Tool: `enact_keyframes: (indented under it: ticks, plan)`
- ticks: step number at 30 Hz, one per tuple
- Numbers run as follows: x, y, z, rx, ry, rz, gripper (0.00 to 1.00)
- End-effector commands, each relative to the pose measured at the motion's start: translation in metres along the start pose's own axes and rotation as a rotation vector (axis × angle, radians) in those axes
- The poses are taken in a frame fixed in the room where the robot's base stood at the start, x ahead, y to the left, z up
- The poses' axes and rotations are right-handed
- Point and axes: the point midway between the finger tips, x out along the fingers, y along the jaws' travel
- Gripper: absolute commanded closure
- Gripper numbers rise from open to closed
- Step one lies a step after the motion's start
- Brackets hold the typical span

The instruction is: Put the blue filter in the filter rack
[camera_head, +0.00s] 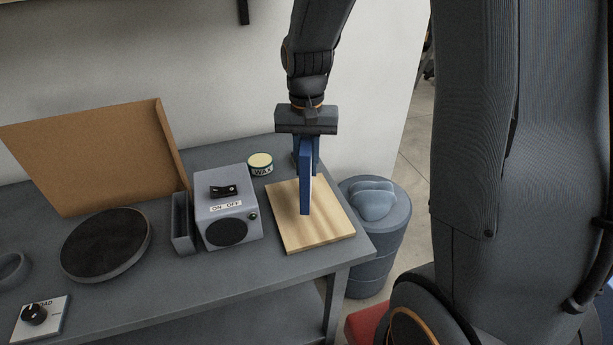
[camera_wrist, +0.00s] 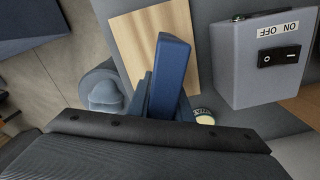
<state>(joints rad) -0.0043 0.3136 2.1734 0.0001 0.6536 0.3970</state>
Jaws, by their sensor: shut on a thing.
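The blue filter (camera_head: 305,188) is a flat upright slab, seen nearly edge-on in the head view. My gripper (camera_head: 306,155) points down and is shut on its upper part. The filter is over the wooden board (camera_head: 335,222); I cannot tell whether its lower edge touches the board. In the wrist view the blue filter (camera_wrist: 172,68) stands between the fingers of my gripper (camera_wrist: 166,102), with the board (camera_wrist: 135,40) behind it. A narrow grey open-topped holder (camera_head: 183,228), seemingly the filter rack, stands left of the grey switch box and looks empty.
The grey switch box (camera_head: 226,207) stands between holder and board. A wax tin (camera_head: 260,164) is behind it. A round dark pan (camera_head: 106,244), an upright brown panel (camera_head: 95,155) and a knob plate (camera_head: 40,317) are further left. A bin (camera_head: 378,240) stands beyond the table's right edge.

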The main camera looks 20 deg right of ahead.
Motion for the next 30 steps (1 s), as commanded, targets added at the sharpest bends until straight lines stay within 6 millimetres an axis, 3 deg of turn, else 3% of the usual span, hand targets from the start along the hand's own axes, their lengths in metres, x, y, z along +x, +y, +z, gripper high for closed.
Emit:
enact_keyframes:
  ticks: [9,23,24,26,30]
  plan:
    - [0.037,0.001,0.001,0.000,-0.003,0.001,1.00]
    - [0.044,0.000,0.001,0.000,-0.001,0.000,1.00]
    - [0.044,0.000,0.001,0.000,-0.001,0.000,0.75]
    - [0.043,0.000,0.001,0.000,-0.001,0.000,0.65]
    - [0.043,0.000,0.001,0.000,-0.001,0.000,0.63]
